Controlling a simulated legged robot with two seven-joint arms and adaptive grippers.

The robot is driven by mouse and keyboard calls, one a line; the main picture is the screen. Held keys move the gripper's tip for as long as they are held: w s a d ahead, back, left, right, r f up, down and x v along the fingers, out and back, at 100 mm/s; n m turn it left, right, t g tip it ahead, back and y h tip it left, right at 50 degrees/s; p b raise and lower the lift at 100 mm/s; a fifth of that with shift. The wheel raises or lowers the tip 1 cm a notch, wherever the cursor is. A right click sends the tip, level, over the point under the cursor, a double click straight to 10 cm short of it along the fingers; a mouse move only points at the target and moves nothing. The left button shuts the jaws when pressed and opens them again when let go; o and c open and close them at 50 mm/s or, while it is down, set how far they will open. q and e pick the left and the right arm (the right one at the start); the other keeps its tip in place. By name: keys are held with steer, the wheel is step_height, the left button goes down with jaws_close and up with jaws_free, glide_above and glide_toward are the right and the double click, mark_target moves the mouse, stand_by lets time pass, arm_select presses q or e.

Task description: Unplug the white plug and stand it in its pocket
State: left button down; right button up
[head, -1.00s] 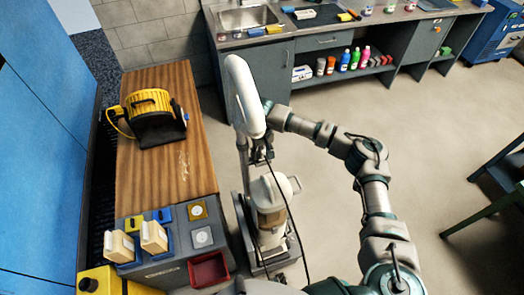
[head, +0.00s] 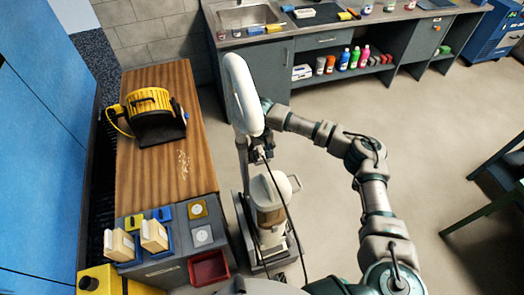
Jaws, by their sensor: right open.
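My right arm reaches in from the lower right. Its gripper (head: 260,149) is open beside a grey post, below a big white loop (head: 243,95). A small pale piece (head: 263,153) with a dark cable (head: 288,215) running down from it shows at the fingers; it may be the white plug, but it is too small to be sure. I cannot tell whether the fingers touch it. At the near end of the wooden bench is a grey panel (head: 160,272) with pockets; two cream blocks (head: 120,245) (head: 153,236) stand at its left. I cannot tell which pocket is the plug's. My left gripper is not in view.
A wheeled machine with a pale tank (head: 268,200) stands right of the wooden bench (head: 150,88), which carries a yellow reel (head: 148,104). A red bin (head: 208,268) is at the panel's right. A sink counter (head: 330,35) lines the back.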

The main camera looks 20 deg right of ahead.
steer(key=shift+s+a, duration=0.1)
step_height(320, 180, up, 12)
steer(key=shift+f, duration=0.2)
step_height(320, 180, up, 5)
steer(key=p, duration=0.3)
steer(key=shift+r, duration=0.2)
stand_by(0.3)
